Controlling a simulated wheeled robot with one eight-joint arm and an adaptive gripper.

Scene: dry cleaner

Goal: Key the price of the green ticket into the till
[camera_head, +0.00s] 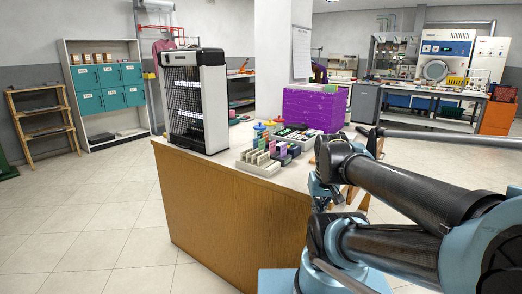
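The wooden counter (225,215) stands in the middle. On it is a pale holder (259,167) with small upright pieces in several colours. A green piece (262,144) stands among them, too small to read or to tell if it is a ticket. Behind and to the right lies a low dark item (292,134) with pale and green parts; I cannot tell if it is the till. No price is legible. My arm reaches in from the right over the counter's right end and hides part of it. I cannot make out my gripper.
A black and white mesh-sided cabinet (198,100) stands on the counter's left end, and a purple box (312,110) on its far right part. Small knobs (269,126) in red, yellow and blue sit between. The tiled floor (90,225) to the left is clear.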

